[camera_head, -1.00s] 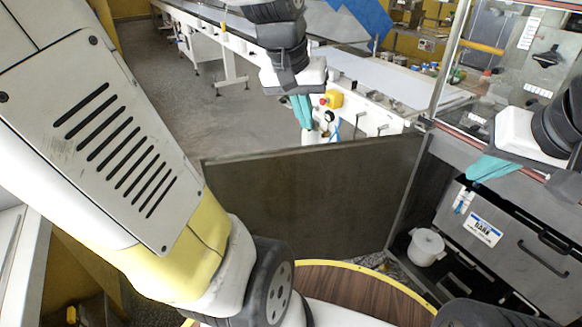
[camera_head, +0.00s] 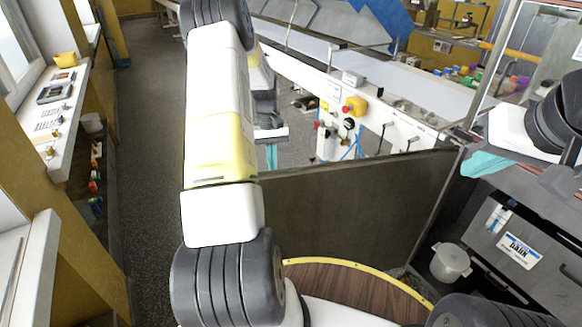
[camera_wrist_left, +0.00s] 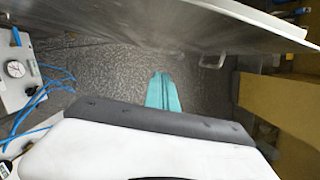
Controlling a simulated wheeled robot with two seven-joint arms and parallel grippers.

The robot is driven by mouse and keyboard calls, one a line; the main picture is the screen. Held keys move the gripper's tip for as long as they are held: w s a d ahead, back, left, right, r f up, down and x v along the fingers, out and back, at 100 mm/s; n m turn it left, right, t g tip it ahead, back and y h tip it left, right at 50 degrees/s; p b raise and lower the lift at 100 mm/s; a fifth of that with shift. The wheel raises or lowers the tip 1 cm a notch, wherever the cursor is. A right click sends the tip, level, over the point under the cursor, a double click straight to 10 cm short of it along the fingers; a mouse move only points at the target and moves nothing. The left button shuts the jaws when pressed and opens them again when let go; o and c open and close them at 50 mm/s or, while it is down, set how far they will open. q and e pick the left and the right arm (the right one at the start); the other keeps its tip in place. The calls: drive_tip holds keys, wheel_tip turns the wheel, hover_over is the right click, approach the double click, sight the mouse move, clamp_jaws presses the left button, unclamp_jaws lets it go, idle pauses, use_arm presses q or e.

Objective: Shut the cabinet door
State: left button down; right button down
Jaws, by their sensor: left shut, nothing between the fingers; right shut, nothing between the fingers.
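The cabinet door (camera_head: 350,205) is a dark grey panel standing open, running left from the cabinet (camera_head: 520,250) at the right. Its left end is hidden behind my left arm. My left gripper (camera_head: 271,156) is shut and empty, pointing down on the far side of the door, near its left part. In the left wrist view its teal fingers (camera_wrist_left: 163,92) point at bare floor, with the door (camera_wrist_left: 150,25) along the top and a small handle (camera_wrist_left: 214,60) on it. They look apart from the door. My right gripper (camera_head: 487,164) is shut and empty above the cabinet.
A white pot (camera_head: 450,262) stands in the cabinet's open part. A conveyor line with a control panel (camera_head: 345,125) stands behind the door. A round wooden top (camera_head: 350,285) with a yellow rim is in front. A grey floor aisle (camera_head: 150,150) lies free at the left.

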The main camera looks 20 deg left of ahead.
sight(277, 197)
use_arm(q)
drive_tip(key=shift+s+d+f, duration=0.6)
drive_tip(key=shift+s+f, duration=0.3)
drive_tip(key=shift+f, duration=0.6)
drive_tip(key=shift+s+d+f, duration=0.55)
drive_tip(key=shift+s+f, duration=0.35)
drive_tip(key=shift+f, duration=0.6)
drive_tip(key=shift+s+d+f, duration=0.6)
drive_tip(key=shift+s+f, duration=0.3)
drive_tip(key=shift+f, duration=0.6)
